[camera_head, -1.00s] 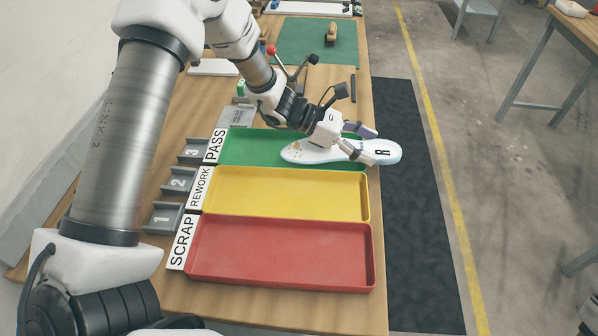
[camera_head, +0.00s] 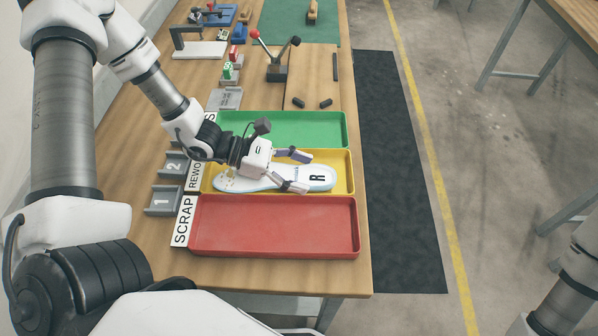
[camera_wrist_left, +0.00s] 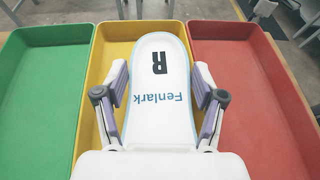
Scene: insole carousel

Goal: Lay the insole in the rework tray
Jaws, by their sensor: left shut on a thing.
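The insole (camera_head: 325,180) is white with a pale blue edge, a black R and blue Fenlark lettering. It lies lengthwise over the yellow rework tray (camera_head: 335,158), within or close to its outline. I cannot tell whether it touches the tray floor. My left gripper (camera_head: 297,171) is shut on the insole, with a finger along each long side. In the left wrist view the insole (camera_wrist_left: 160,80) sits between both fingers, with yellow tray floor (camera_wrist_left: 112,60) on either side. My right gripper is not in view.
The green pass tray (camera_head: 300,128) is on the far side and the red scrap tray (camera_head: 275,228) on the near side, both empty. Numbered grey holders (camera_head: 163,201) line the left. A fixture with a red-knobbed lever (camera_head: 277,70) stands farther back.

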